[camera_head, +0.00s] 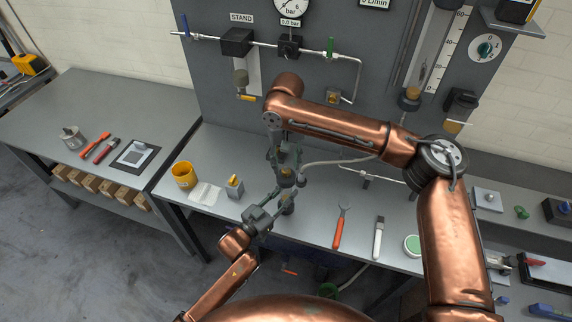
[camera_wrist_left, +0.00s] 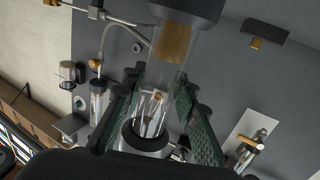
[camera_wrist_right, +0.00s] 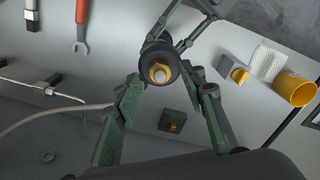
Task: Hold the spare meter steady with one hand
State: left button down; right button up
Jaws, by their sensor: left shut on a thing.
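The spare meter appears to be the clear tube with dark end caps (camera_wrist_left: 172,70) that stands between my left gripper's fingers in the left wrist view. A small gold float shows inside it. My left gripper (camera_head: 286,201) is shut on its lower part, above the front of the bench. In the right wrist view the meter's round dark top cap (camera_wrist_right: 158,72) shows end-on, with a brass centre. My right gripper (camera_wrist_right: 166,92) is above it, fingers spread, with the cap between or just beyond the fingertips. In the head view, the grippers hide much of the meter.
A yellow cup (camera_head: 184,176), a white cloth (camera_head: 206,194) and a small grey block with a yellow top (camera_head: 234,187) are left of the grippers. A red-handled tool (camera_head: 340,230), a brush (camera_head: 378,238) and a green-topped tin (camera_head: 412,245) lie to the right. The panel with pipes (camera_head: 270,45) stands behind.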

jog(key=shift+r, duration=3)
pick_arm(q)
jog(key=c, duration=1.5)
grip_release()
jog(key=shift+o, duration=0.2)
